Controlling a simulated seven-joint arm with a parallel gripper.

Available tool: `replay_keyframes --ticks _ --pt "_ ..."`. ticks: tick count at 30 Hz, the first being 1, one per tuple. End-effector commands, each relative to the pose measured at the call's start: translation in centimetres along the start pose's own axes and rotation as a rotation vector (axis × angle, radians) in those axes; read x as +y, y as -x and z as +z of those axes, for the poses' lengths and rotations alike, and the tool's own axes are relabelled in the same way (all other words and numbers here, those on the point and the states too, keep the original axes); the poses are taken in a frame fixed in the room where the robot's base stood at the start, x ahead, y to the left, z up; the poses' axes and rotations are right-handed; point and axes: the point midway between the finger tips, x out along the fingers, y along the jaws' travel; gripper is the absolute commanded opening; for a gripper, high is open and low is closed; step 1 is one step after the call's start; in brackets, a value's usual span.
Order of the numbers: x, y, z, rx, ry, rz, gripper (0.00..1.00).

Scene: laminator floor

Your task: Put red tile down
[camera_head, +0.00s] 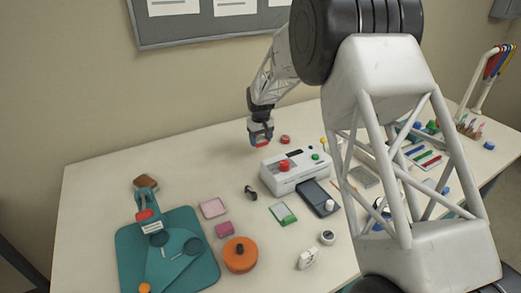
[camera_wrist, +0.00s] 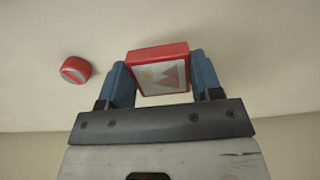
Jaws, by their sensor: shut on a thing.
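My gripper (camera_wrist: 160,82) is shut on the red tile (camera_wrist: 160,53), which has a red edge and a pale picture face with a mountain shape. The tile sits between the two blue fingers in the wrist view. In the head view my gripper (camera_head: 261,134) is over the back middle of the table, and a bit of the red tile (camera_head: 262,143) shows at its tips. Whether the tile touches the table cannot be told.
A small red round knob (camera_head: 285,139) lies just right of my gripper; it also shows in the wrist view (camera_wrist: 75,70). A white machine (camera_head: 292,172) stands in front. A teal mat (camera_head: 133,243) and orange round container (camera_head: 240,255) are front left. The back left table is clear.

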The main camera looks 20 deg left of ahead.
Motion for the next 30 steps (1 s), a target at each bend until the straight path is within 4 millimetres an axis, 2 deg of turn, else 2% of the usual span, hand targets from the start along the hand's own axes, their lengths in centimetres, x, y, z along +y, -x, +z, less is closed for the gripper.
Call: replay_keyframes --ticks 5,18,30 --pt "0.0 -0.3 0.0 0.000 0.000 0.000 0.33" --pt "0.0 -4.8 0.0 0.000 0.000 0.000 0.33" --pt "0.0 -5.1 0.0 0.000 0.000 0.000 0.33"
